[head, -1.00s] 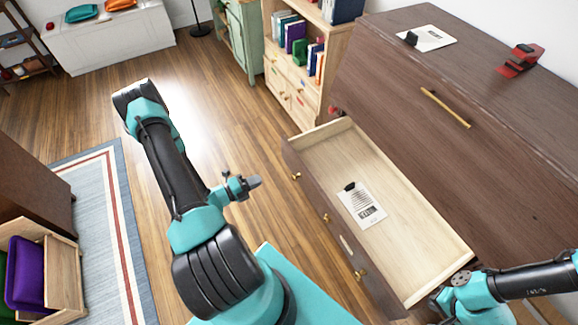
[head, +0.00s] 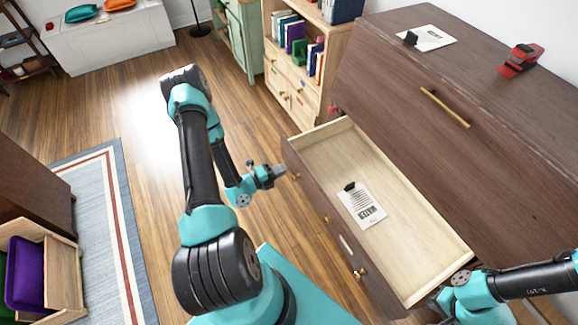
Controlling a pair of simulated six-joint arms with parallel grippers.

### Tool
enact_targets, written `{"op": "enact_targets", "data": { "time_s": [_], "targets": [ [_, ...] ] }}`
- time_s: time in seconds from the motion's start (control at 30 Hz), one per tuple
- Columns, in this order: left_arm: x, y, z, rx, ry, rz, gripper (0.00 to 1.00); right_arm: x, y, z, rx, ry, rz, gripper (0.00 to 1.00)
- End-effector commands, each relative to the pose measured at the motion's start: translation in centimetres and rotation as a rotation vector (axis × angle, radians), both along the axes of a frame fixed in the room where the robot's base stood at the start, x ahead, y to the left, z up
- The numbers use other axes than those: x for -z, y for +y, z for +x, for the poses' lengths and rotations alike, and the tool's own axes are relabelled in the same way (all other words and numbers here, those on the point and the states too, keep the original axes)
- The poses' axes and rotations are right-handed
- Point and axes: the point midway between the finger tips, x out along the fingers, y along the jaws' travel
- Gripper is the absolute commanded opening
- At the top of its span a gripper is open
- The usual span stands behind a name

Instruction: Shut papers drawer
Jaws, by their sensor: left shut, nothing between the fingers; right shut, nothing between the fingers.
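The open drawer (head: 410,245) sticks far out of the dark wooden cabinet (head: 395,85). Its inside is pale wood, and its dark front carries brass knobs (head: 360,273). A printed paper (head: 362,207) with a small black clip lies on the drawer floor. My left gripper (head: 283,171) is shut and empty, outside the drawer front near its far-left knob. I cannot tell whether its tips touch the front. My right arm comes in at the lower right over the drawer's near corner; its gripper is not visible.
On the cabinet top lie another paper (head: 430,38) with a black clip and a red tape dispenser (head: 520,60). A bookshelf (head: 303,75) stands beyond the drawer.

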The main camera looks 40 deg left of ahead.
Motion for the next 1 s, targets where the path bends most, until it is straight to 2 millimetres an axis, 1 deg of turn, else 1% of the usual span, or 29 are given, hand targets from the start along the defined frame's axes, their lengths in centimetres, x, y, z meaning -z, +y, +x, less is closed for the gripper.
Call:
{"op": "enact_targets", "data": {
  "time_s": [0.03,0.1,0.3,0.43,0.83,1.0],
  "targets": [
    [0.0,-0.3,0.7,0.003,-0.002,0.0,0.0,0.0,0.0,0.0,0.0,0.0,0.0,0.0],
    [0.0,-0.6,1.5,0.002,-0.002,0.0,0.0,0.0,0.0,0.0,0.0,0.0,0.0,0.0],
    [0.0,-1.2,3.2,0.001,-0.001,0.001,0.0,0.0,0.0,0.0,0.0,0.0,0.0,0.0],
    [0.0,-1.3,3.5,-0.001,0.0,0.0,0.0,0.0,0.0,0.0,0.0,0.0,0.0,0.0],
    [0.0,-1.4,3.7,0.0,0.0,0.0,0.0,0.0,0.0,0.0,0.0,0.0,0.0,0.0],
    [0.0,-1.7,4.5,0.003,-0.001,0.0,0.0,0.0,0.0,0.0,0.0,0.0,0.0,0.0]
  ]
}}
